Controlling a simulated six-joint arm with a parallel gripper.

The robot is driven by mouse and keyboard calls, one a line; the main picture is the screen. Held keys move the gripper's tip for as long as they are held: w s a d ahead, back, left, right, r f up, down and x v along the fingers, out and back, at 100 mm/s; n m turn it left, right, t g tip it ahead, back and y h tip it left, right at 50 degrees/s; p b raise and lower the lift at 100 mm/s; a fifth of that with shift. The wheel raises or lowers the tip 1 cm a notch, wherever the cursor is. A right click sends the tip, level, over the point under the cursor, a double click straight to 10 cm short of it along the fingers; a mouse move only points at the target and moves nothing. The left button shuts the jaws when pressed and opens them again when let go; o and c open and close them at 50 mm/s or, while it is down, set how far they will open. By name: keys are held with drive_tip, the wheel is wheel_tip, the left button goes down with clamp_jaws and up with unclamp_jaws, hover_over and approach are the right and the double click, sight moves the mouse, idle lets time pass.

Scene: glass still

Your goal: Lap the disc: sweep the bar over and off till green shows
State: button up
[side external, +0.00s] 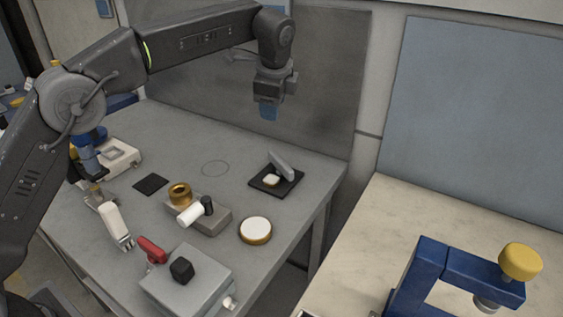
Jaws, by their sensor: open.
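A round disc (255,229) with a white top and a brass-coloured rim lies near the right edge of the grey table; I see no green on it. A grey bar (282,163) lies tilted at the back edge of a black square pad (262,184) at the table's far right. A small cream block (270,180) sits on the pad beside the bar. My gripper (268,113) points down, high above the table's far side and well above the bar. It is open, with nothing seen in it; its fingers are small and dark here.
A grey block with a brass ring (180,193) and a white cylinder (191,214) stands mid-table. A grey box with a black knob (181,268) and a red-handled piece (151,250) are in front. A blue clamp frame (446,262) stands on the pale bench. A drawn circle (214,168) marks bare tabletop.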

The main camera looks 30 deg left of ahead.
sight(283, 162)
drive_tip(key=w+d+f+m+g+y, duration=0.1)
drive_tip(key=w+d+f+m, duration=0.25)
drive_tip(key=f+m, duration=0.45)
drive_tip(key=shift+m, duration=0.5)
drive_tip(key=x, duration=1.2)
drive_tip(key=shift+s+a, duration=0.2)
drive_tip(key=shift+a, duration=0.1)
clamp_jaws()
